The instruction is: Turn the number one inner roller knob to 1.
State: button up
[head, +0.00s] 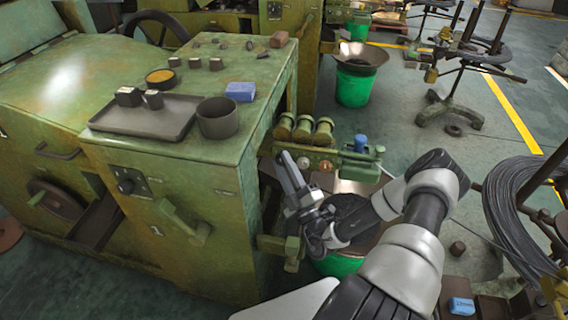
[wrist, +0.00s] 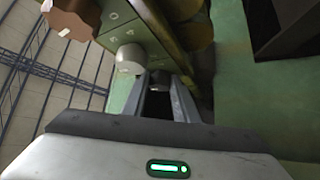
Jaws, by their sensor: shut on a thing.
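A green roller unit (head: 335,155) juts from the right side of the green machine, with several short cylindrical rollers (head: 303,128) on top. Small round knobs (head: 303,163) sit on its front. My gripper (head: 284,160) is raised at the left end of this row. In the wrist view, my gripper (wrist: 158,82) has its fingers close together on a small dark grey knob (wrist: 158,76), mostly hidden between the tips. A second grey knob (wrist: 130,58) is just beside it, and a copper-coloured knob (wrist: 62,30) with a white mark is farther left.
The machine top holds a grey tray (head: 120,121), a dark cup (head: 217,118) and a blue box (head: 240,91). A green bucket (head: 338,265) is below my wrist. A wire coil (head: 510,205) stands at right. Open floor lies behind the roller unit.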

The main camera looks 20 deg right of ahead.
jog(key=n+g+p, duration=0.2)
jog(key=p, duration=0.3)
jog(key=n+g+p, duration=0.2)
jog(key=n+p, duration=0.1)
jog(key=p, duration=0.2)
jog(key=r+n+g+p, duration=0.1)
jog(key=n+g+p, duration=0.2)
jog(key=p, duration=0.2)
jog(key=shift+s+d+y, duration=0.1)
jog(key=shift+y, duration=0.3)
jog(key=o, duration=1.1)
jog(key=shift+c, duration=0.2)
jog(key=shift+s, duration=0.1)
